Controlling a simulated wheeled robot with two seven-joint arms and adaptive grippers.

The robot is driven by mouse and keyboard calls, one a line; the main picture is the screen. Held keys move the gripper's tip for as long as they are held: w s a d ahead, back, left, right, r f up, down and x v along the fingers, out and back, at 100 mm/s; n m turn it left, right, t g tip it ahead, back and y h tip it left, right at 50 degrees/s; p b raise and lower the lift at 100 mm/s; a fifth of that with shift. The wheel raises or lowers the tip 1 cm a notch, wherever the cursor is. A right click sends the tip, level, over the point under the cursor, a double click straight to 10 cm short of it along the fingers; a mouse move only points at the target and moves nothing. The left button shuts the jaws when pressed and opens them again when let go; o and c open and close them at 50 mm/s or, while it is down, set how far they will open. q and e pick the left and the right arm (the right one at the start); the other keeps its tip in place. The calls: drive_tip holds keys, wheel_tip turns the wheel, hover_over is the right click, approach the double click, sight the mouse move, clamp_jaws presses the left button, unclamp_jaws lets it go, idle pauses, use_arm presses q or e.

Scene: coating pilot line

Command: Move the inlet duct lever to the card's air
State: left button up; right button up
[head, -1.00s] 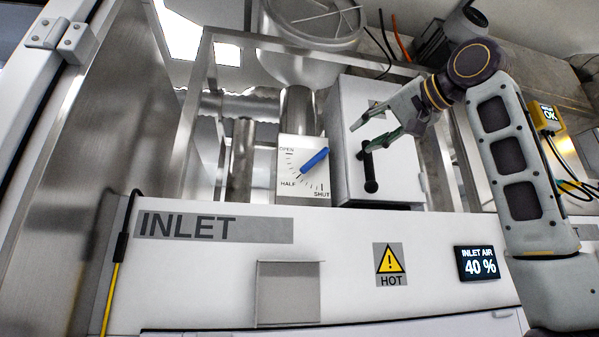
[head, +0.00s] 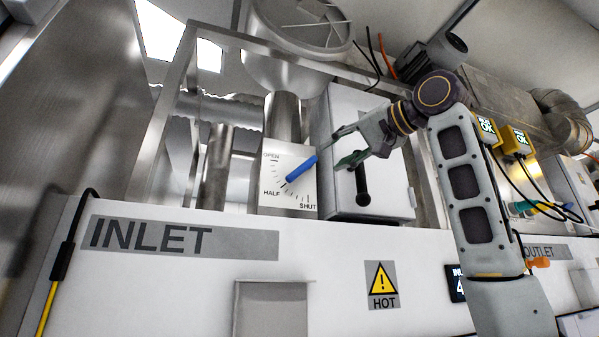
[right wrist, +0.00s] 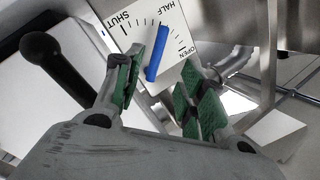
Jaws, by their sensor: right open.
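The inlet duct lever (head: 301,168) is a blue bar on a white dial plate (head: 277,208) marked OPEN, HALF and SHUT. It lies slantwise, its lower left end near the ticks by HALF. My right gripper (head: 338,148) is open, just right of the lever's upper end. In the right wrist view the lever (right wrist: 157,52) shows between the two green-padded fingers of the gripper (right wrist: 166,84), ahead of them; I cannot tell whether they touch it. The inlet air display (head: 456,283) is mostly hidden behind my right arm. My left gripper is out of view.
A white box (head: 392,183) with a black handle (head: 362,188) stands right of the dial; the handle (right wrist: 52,62) is close beside the gripper in the wrist view. Metal frame posts and ducts surround the dial. A HOT sign (head: 382,285) is on the panel below.

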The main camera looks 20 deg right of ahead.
sight(299, 172)
drive_tip(key=p+x, duration=0.4)
drive_tip(key=x, duration=0.8)
drive_tip(key=shift+w+a, duration=0.1)
drive_tip(key=shift+w, duration=0.25)
drive_tip(key=shift+p+x, duration=0.3)
drive_tip(key=shift+x, duration=0.5)
drive_tip(key=shift+f, duration=0.1)
clamp_jaws()
